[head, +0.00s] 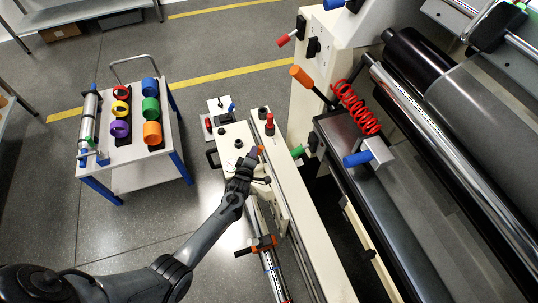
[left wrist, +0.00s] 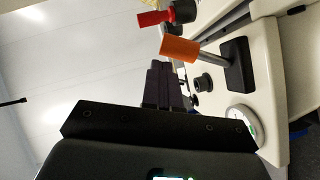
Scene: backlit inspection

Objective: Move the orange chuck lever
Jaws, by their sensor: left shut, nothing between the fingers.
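An orange chuck lever (left wrist: 180,48) shows in the left wrist view as a thick orange grip on a grey rod, which runs to a black base on a cream housing. In the head view only a small part of its orange grip (head: 260,149) shows, just beyond my left gripper (head: 252,157). My left gripper is shut and empty. Its dark fingers (left wrist: 160,72) appear just below the orange grip in the left wrist view; I cannot tell whether they touch it. My right gripper is not in view.
A red handle (left wrist: 155,17) and a round gauge (left wrist: 241,116) are near the lever. A larger orange-handled lever (head: 301,75) and red coil (head: 357,107) are on the machine at right. An orange clamp (head: 262,244) sits below my gripper. A cart (head: 150,172) stands left; the floor between is clear.

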